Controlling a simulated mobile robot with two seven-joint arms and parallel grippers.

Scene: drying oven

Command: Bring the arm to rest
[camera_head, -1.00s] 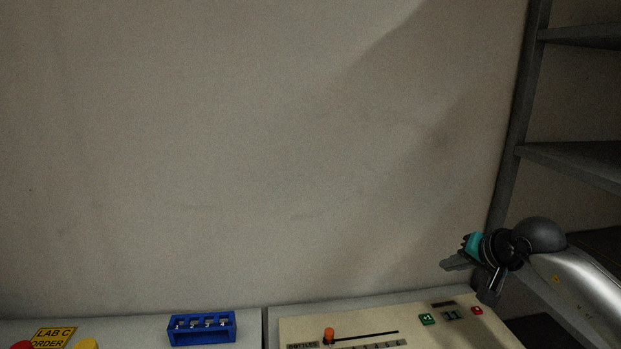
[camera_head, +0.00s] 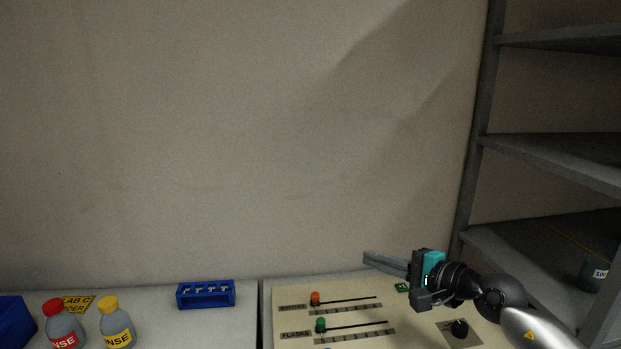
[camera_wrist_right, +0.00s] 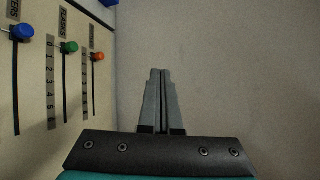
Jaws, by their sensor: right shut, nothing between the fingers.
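My right gripper (camera_head: 385,264) is above the back right part of a cream control panel (camera_head: 290,298), pointing left in the head view. Its arm comes in from the lower right. In the right wrist view its two grey fingers (camera_wrist_right: 162,98) lie together with nothing between them. Part of the panel's back edge and buttons is hidden behind the gripper. My left gripper is in neither view.
The panel has an orange slider knob (camera_head: 315,298), a green slider knob (camera_head: 321,325) and a black dial (camera_head: 460,328). A blue rack (camera_head: 206,301), a red-capped bottle (camera_head: 62,325) and a yellow-capped bottle (camera_head: 116,322) stand left. Metal shelving (camera_head: 560,152) rises at right.

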